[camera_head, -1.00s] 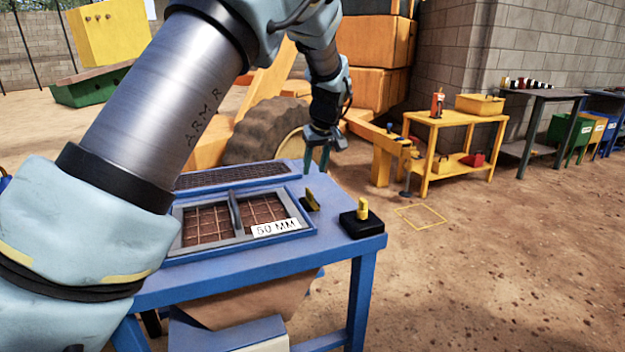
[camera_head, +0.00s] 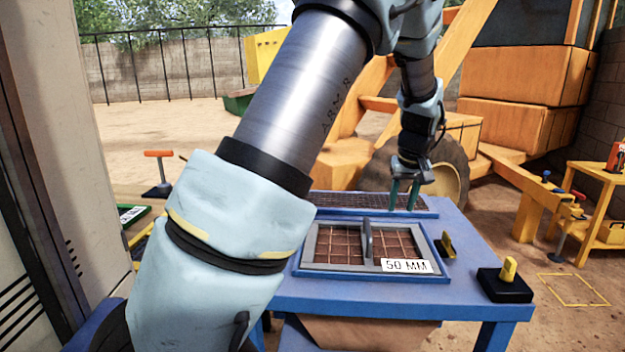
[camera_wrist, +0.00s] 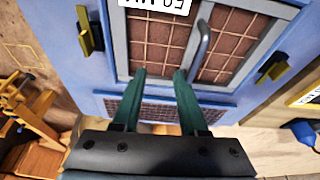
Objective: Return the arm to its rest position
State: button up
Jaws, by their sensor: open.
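My gripper (camera_head: 404,194) hangs above the back edge of the blue table (camera_head: 470,240), with its two green fingers pointing down. In the wrist view my gripper (camera_wrist: 158,78) has its fingers apart with nothing between them. My arm is stretched out over the table and bent downward at the wrist. The framed mesh screen marked 50 MM (camera_head: 340,246) lies on the table in front of the gripper. The screen (camera_wrist: 160,40) also shows in the wrist view, beyond the fingertips. Part of the screen's surroundings is hidden behind my arm in the head view.
A yellow clamp (camera_head: 446,245) stands at the screen's right side. A black block with a yellow knob (camera_head: 506,280) sits at the table's right corner. A large orange machine (camera_head: 525,90) stands behind. A pale panel (camera_head: 60,120) is close at the left. Open ground lies right of the table.

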jog(key=s+a+r+g+p, duration=0.1)
jog(key=s+a, duration=0.1)
jog(key=a, duration=0.7)
jog(key=s+a+p, duration=0.1)
jog(key=s+a, duration=0.2)
jog(key=a, duration=0.5)
jog(key=s+a+p, duration=0.1)
jog(key=s+a, duration=1.1)
jog(key=a, duration=0.1)
jog(key=shift+a+g, duration=0.15)
jog(key=shift+g, duration=0.25)
